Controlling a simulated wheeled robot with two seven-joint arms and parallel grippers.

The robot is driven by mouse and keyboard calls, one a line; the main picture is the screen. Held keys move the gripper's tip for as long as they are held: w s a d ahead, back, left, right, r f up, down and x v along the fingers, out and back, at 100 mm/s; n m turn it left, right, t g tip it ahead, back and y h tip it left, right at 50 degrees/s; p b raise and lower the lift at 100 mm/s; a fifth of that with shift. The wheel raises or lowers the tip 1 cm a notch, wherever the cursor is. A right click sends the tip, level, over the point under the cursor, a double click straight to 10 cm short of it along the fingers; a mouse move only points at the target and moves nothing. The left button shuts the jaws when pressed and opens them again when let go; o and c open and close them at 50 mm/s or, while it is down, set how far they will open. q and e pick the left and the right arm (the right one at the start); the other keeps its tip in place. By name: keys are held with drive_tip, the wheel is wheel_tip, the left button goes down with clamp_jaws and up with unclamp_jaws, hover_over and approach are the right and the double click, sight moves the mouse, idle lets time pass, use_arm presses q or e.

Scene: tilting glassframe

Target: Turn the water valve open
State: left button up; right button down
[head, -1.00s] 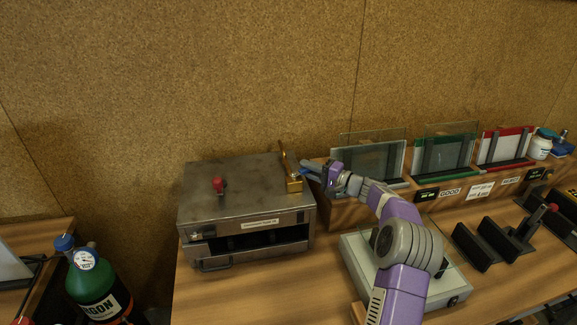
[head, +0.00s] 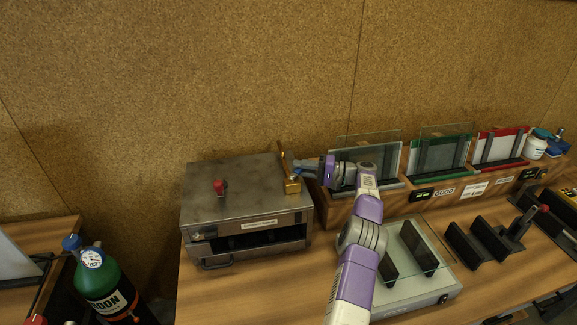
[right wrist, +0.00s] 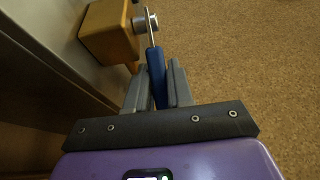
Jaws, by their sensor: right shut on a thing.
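The water valve is a brass body (head: 292,186) with a brass pipe rising at the right rear of the steel box's top. It also shows at the upper left of the right wrist view (right wrist: 108,33), with a round grey stem on its side. A blue lever handle (right wrist: 156,78) extends from the stem. My right gripper (right wrist: 158,68) is shut on this blue handle, with a grey finger on each side of it. In the head view the right gripper (head: 303,168) reaches the valve from the right. My left gripper is not in view.
The steel box (head: 245,210) has a red knob (head: 220,187) on top and a dark front slot. Glass panes in a wooden rack (head: 365,160) stand close on the right. A grey device (head: 415,270) lies under my arm. A green argon bottle (head: 100,285) stands lower left.

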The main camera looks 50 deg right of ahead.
idle(0.3)
drive_tip(key=c, duration=1.1)
unclamp_jaws()
